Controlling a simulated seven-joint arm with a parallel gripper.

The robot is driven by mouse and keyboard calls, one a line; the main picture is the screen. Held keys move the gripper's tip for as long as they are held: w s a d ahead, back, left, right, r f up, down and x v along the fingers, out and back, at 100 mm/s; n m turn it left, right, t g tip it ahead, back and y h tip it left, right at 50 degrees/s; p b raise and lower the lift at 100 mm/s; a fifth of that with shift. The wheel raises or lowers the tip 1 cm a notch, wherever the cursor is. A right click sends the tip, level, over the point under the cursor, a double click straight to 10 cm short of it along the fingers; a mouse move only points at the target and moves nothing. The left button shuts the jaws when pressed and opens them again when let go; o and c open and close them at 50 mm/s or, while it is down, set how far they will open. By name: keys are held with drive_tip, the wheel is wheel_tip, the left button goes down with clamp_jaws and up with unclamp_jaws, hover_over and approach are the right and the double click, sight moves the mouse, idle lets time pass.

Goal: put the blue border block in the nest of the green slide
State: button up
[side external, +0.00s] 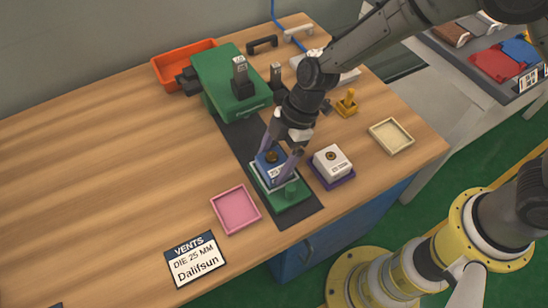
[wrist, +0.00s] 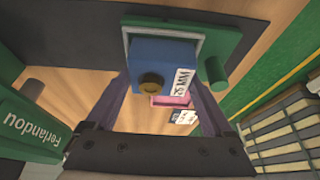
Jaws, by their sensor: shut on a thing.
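The blue block (side external: 269,160) has a brass knob on top and a white label. My gripper (side external: 276,164) is shut on it, a finger on each side. The green slide (side external: 294,196) lies on the dark strip, with a pale square rim around its nest (side external: 276,188). The block is over the nest, and its lower part overlaps the rim in the side view. In the wrist view the block (wrist: 152,62) covers most of the nest, with the pale rim (wrist: 126,42) showing past it. I cannot tell whether it touches the bottom, which is hidden.
A white block (side external: 332,160) with a knob sits on a purple base to the right. A pink tray (side external: 236,210) and a sign card (side external: 195,260) lie to the left. A green machine (side external: 228,80) stands behind. A cream tray (side external: 391,136) is at the right. The left tabletop is clear.

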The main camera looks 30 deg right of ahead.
drive_tip(key=shift+f, duration=0.15)
drive_tip(key=o, duration=1.2)
drive_tip(key=shift+c, duration=0.2)
drive_tip(key=s+d+r+m+t, duration=0.1)
drive_tip(key=d+r, duration=0.4)
drive_tip(key=r, duration=0.3)
drive_tip(key=d+r+m, duration=0.2)
drive_tip(key=d+r, duration=0.3)
drive_tip(key=r, duration=0.3)
drive_tip(key=s+d+r+m+t+h, duration=0.2)
drive_tip(key=s+d+r+m, duration=0.1)
drive_tip(key=s+d+m, duration=0.4)
drive_tip(key=s+d+r+m+t+h, duration=0.2)
drive_tip(key=s+d+r+m, duration=0.1)
drive_tip(key=s+d+m, duration=0.5)
drive_tip(key=s+d, duration=0.3)
drive_tip(key=d, duration=0.2)
drive_tip(key=shift+r+t, duration=0.3)
drive_tip(key=shift+r, duration=0.1)
